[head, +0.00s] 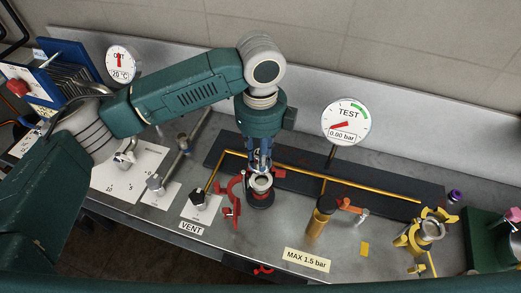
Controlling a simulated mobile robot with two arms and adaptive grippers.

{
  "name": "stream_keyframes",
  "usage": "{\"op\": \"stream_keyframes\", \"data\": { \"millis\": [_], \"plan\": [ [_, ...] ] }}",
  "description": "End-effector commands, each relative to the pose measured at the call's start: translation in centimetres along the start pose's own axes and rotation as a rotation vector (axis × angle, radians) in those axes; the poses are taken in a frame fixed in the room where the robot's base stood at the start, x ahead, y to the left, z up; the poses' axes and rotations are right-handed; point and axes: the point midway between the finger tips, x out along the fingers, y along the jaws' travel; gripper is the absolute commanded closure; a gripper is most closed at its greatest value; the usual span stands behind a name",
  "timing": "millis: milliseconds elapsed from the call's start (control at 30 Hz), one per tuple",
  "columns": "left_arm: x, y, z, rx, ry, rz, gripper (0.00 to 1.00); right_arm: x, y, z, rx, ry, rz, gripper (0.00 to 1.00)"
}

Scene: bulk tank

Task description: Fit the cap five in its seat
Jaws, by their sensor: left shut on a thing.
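My left gripper (261,170) points down from the arm that comes in from the left. It is shut on a small pale grey round piece (262,182), which appears to be the cap. The piece is right above or in a dark round seat (261,199) on the bench; I cannot tell if they touch. A red open clamp (231,200) stands beside the seat on its left. No number is readable on the cap, and the fingers partly hide it. My right gripper is not in view.
A TEST gauge (348,121) reads 0.00 bar. A yellow pipe (290,169) runs along a dark strip behind the gripper. A yellow-orange valve post (319,217) and a yellow clamp fitting (420,236) stand to the right. VENT fittings (198,200) stand left. Front metal bench is mostly clear.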

Motion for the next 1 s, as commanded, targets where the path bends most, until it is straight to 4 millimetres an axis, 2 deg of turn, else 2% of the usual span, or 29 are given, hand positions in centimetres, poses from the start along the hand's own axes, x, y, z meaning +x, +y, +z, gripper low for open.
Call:
{"op": "stream_keyframes", "data": {
  "millis": [100,1000],
  "plan": [
    [1.0,0.0,0.0,0.0,0.001,0.001,1.0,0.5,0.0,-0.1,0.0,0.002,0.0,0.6],
    [6.4,0.0,0.0,0.0,0.001,0.001,1.0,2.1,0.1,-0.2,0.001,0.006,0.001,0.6]
  ]
}}
